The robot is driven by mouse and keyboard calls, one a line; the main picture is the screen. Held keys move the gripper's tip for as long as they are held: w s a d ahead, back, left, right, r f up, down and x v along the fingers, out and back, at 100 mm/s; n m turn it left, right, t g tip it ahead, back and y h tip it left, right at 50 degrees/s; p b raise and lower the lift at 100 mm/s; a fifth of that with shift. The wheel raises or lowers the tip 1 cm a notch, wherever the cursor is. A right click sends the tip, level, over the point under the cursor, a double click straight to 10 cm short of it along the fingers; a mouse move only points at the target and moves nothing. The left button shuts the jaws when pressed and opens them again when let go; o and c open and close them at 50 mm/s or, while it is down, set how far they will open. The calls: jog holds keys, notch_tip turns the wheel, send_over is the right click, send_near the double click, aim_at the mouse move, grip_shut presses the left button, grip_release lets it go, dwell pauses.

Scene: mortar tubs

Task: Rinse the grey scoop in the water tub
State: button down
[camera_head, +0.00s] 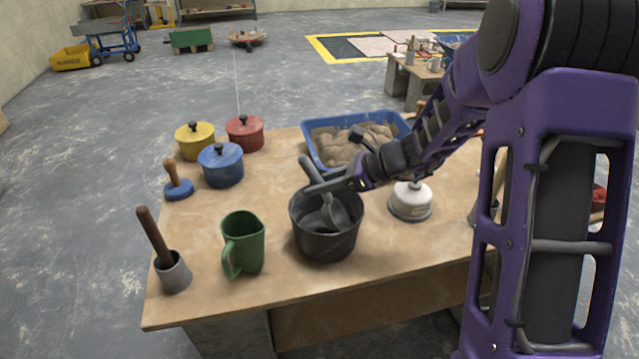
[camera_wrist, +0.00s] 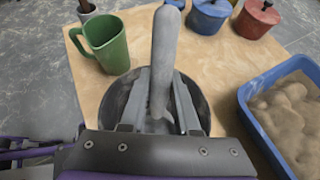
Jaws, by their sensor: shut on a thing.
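The grey scoop (camera_head: 328,214) is tilted in the dark round tub (camera_head: 327,243), its handle sticking up and left above the rim. Its bowl is inside the tub; whether it touches water or the bottom I cannot tell. My gripper (camera_head: 322,184) is shut on the scoop's handle, just above the tub's rim. In the wrist view the handle (camera_wrist: 165,40) rises between the two fingers of my gripper (camera_wrist: 160,84), with the tub (camera_wrist: 203,103) beneath. The fingers and handle hide much of the tub's inside, and no water surface is clear.
A green jug (camera_head: 243,243) stands just left of the tub. A blue tray of sand (camera_head: 310,139) lies behind it, and a white-topped round object (camera_head: 411,199) stands to its right. Lidded pots, yellow (camera_head: 194,142), red (camera_head: 245,134) and blue (camera_head: 221,168), stand at back left.

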aim_at(311, 163)
jog(key=shift+f+b, duration=0.35)
jog(key=shift+f, duration=0.3)
jog(key=shift+r+p, duration=0.95)
jog(key=shift+r, duration=0.15)
jog(key=shift+f+b, duration=0.85)
jog(key=shift+f, duration=0.3)
jog(key=shift+r, duration=0.1)
notch_tip(311, 163, up, 8)
jog(key=p, duration=0.6)
jog(key=shift+r, duration=2.1)
